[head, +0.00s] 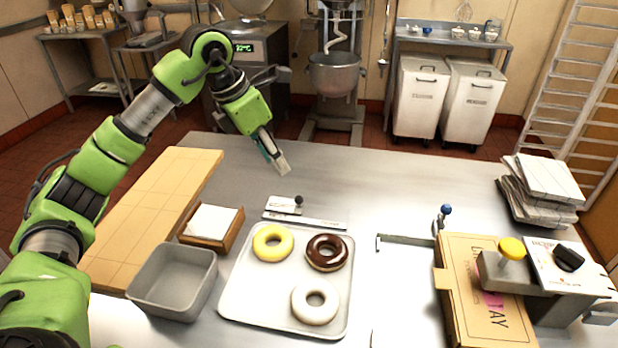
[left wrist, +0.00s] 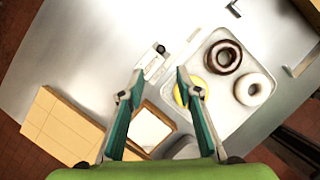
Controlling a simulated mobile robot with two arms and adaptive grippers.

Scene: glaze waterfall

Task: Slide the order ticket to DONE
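The order ticket (head: 281,204) is a small white card with a black knob (head: 298,200), lying behind the doughnut tray beside a pale rail strip (head: 305,221). Its lettering is too small to read. In the left wrist view the ticket (left wrist: 153,66) and its knob (left wrist: 160,48) show just beyond the fingertips. My left gripper (head: 277,163) is above the table, behind the ticket and apart from it. In the left wrist view its two teal fingers (left wrist: 160,74) are spread with nothing between them. My right gripper is not in view.
A tray (head: 232,302) holds yellow, chocolate and white doughnuts. Left of it are a grey bin (head: 172,278), a wooden paper holder (head: 228,236) and a board (head: 150,215). The back middle table is clear.

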